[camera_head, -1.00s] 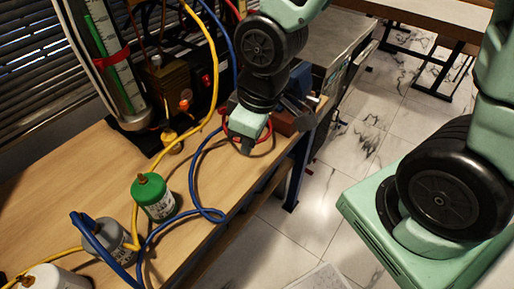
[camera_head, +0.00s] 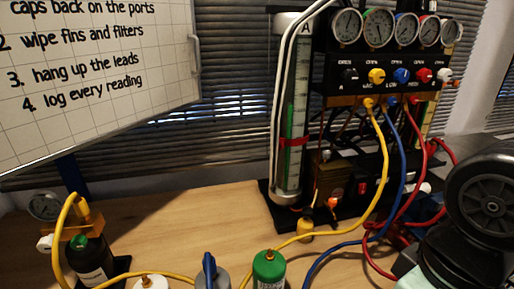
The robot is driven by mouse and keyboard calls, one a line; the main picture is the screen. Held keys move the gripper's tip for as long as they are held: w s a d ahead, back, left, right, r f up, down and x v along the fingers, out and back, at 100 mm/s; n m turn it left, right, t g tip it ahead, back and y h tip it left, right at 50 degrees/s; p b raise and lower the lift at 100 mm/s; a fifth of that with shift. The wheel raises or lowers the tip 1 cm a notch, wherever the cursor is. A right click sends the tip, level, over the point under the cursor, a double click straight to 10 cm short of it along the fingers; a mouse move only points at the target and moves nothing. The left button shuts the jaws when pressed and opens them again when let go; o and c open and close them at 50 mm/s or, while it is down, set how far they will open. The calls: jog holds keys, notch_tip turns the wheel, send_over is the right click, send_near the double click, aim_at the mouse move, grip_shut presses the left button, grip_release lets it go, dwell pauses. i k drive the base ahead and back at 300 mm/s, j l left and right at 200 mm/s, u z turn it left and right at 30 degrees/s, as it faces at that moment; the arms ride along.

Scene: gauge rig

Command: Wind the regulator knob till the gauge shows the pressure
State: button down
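A brass regulator (camera_head: 78,238) sits on a dark bottle (camera_head: 92,265) at the far left. Its small round gauge (camera_head: 44,206) faces me, but the needle reading is too small to make out. A white knob (camera_head: 45,243) sticks out at the regulator's left side, below the gauge. A yellow hose (camera_head: 62,220) loops over the regulator.
A manifold panel (camera_head: 385,75) with several gauges and coloured knobs stands at the back right beside a clear cylinder (camera_head: 297,115). Yellow, blue and red hoses cross the wooden bench (camera_head: 190,215). A green-topped bottle (camera_head: 269,265) stands in front. A whiteboard (camera_head: 95,75) hangs upper left.

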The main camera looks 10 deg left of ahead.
aim_at(44, 246)
jog(key=u, duration=1.8)
